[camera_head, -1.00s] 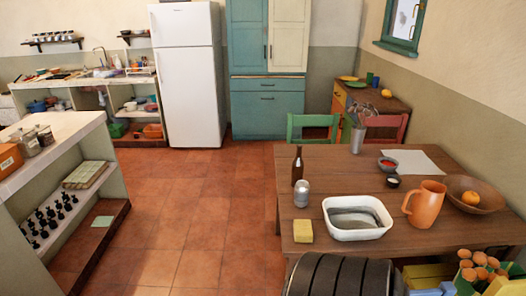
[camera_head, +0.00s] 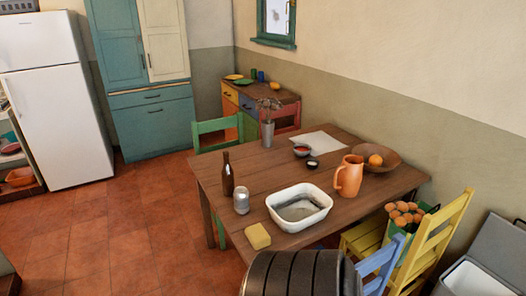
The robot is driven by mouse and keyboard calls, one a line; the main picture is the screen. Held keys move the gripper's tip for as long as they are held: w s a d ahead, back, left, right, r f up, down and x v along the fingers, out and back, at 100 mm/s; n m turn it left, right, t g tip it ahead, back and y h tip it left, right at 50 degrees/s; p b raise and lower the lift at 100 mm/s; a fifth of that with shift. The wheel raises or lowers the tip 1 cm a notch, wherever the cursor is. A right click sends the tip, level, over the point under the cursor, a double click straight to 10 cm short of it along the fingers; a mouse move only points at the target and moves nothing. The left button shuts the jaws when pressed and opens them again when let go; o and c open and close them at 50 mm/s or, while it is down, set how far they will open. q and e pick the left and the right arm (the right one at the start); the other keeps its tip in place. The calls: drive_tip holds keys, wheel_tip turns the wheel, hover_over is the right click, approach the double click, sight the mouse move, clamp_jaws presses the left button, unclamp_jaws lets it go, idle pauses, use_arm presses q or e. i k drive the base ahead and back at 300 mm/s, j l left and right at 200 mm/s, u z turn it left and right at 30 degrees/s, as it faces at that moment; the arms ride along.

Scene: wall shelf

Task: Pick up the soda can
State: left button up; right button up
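A silver soda can (camera_head: 241,200) stands upright near the left edge of the wooden table (camera_head: 300,178). A dark brown bottle (camera_head: 227,173) stands just behind it. A white basin (camera_head: 299,207) is to the right of the can, and a yellow sponge-like block (camera_head: 257,236) lies in front of it. Nothing touches the top of the can. Neither of my grippers shows in the head view.
An orange jug (camera_head: 349,175), a wooden bowl (camera_head: 375,158) with an orange fruit and small bowls stand further right. A dark ribbed rounded object (camera_head: 300,274) is at the table's near side. Yellow, blue and green chairs surround the table. Floor is clear to the left.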

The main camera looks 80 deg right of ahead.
sight(241, 198)
drive_tip(key=i+l+z, duration=0.1)
drive_tip(key=z, duration=0.3)
drive_tip(key=i+z, duration=0.2)
drive_tip(key=z, duration=0.2)
drive_tip(key=i+z, duration=0.2)
drive_tip(key=z, duration=0.25)
drive_tip(key=i+z, duration=0.15)
drive_tip(key=z, duration=0.25)
drive_tip(key=i+j+z, duration=0.1)
drive_tip(key=z, duration=0.3)
drive_tip(key=i, duration=0.05)
